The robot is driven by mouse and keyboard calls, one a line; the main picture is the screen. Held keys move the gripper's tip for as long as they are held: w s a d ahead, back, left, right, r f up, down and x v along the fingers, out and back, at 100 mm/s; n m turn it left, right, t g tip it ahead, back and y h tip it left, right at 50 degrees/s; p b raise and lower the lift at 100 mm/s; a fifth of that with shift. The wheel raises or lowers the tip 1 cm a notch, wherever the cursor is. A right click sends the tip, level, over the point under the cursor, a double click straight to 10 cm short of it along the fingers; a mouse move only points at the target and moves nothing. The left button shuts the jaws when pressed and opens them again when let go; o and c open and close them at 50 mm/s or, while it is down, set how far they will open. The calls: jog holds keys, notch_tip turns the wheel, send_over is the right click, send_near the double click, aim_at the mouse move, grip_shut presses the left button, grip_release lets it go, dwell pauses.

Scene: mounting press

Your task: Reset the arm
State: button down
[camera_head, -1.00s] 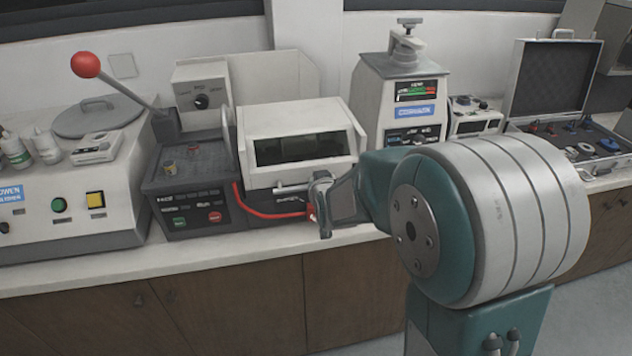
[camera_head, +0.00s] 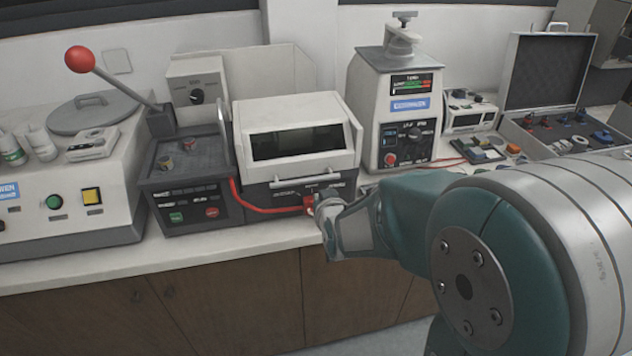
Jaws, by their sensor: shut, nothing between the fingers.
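My gripper (camera_head: 327,212) is at the end of my teal and grey arm, which comes in from the right side of the head view. It is in front of the right part of the white-lidded machine (camera_head: 292,112), near the red hose and fitting. The fingers are small and partly hidden by the wrist, and nothing shows held in them. I cannot tell whether the gripper touches the red fitting (camera_head: 308,202). The mounting press (camera_head: 392,110), with a screw knob on top, stands behind my arm to the right.
A red-ball lever (camera_head: 80,59) rises at left above a dark control box (camera_head: 181,191). A case (camera_head: 546,72) stands open at the back right. The counter's front edge (camera_head: 180,267) runs below the machines. The floor side in front of the wooden cabinets is clear at left.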

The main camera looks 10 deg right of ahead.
jog(key=s+r+g, duration=0.3)
jog(key=s+r, duration=0.1)
jog(key=s, duration=0.8)
jog(key=s+r+g, duration=0.3)
jog(key=s+g, duration=0.1)
jog(key=s, duration=0.9)
jog(key=shift+s+d+r+g, duration=0.2)
jog(key=shift+d+r+g, duration=0.1)
jog(key=shift+d+r, duration=0.1)
